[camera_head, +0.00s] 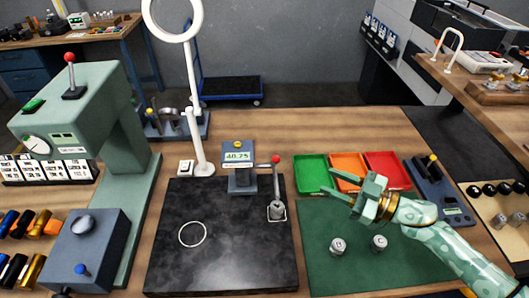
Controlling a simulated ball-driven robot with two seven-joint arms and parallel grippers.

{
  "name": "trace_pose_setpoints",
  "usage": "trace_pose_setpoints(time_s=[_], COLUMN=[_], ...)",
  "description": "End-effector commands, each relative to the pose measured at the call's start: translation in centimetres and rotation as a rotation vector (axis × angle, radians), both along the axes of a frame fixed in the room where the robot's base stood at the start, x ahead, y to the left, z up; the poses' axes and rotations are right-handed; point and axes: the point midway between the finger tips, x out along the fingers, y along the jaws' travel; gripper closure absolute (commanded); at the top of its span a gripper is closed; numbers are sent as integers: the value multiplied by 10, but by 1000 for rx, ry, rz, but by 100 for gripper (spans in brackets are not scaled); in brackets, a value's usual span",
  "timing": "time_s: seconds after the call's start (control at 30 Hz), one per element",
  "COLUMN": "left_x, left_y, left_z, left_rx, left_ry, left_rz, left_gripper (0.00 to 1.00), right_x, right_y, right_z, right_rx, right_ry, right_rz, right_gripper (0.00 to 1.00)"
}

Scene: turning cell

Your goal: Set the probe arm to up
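A small gauge stand with a lit display (238,156) stands at the back of the dark square plate (221,255). A short arm with a red ball knob (275,159) reaches from its right side; I take this as the probe arm. A thin rod hangs below the knob to a small grey metal part (277,211) in a white square outline. The rod's tip seems at the part's top, but I cannot tell if they touch. My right gripper (329,182) is open and empty, right of the knob, over the front of the colored trays. My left gripper is out of view.
Green (311,172), orange (346,168) and red (389,168) trays stand right of the gauge. Two grey parts (338,246) (379,243) sit on the green mat (325,280). A ring lamp (193,100) rises behind; a green press (92,130) stands left.

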Motion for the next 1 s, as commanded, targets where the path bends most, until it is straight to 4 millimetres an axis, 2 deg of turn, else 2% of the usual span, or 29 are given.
trace_pose_setpoints(time_s=[0.17,0.3,0.6,0.8,1.0], left_x=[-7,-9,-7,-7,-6], left_y=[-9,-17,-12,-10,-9], left_z=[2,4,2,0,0], left_rx=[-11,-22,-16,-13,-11], left_ry=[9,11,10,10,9], left_rz=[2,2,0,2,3], left_gripper=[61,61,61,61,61], right_x=[12,31,71,85,88], right_y=[19,48,108,130,135], right_z=[2,3,1,0,0], right_rx=[7,8,7,7,4], right_ry=[6,3,5,5,5], right_rz=[15,14,13,13,12], right_gripper=[62,62,62,62,62])
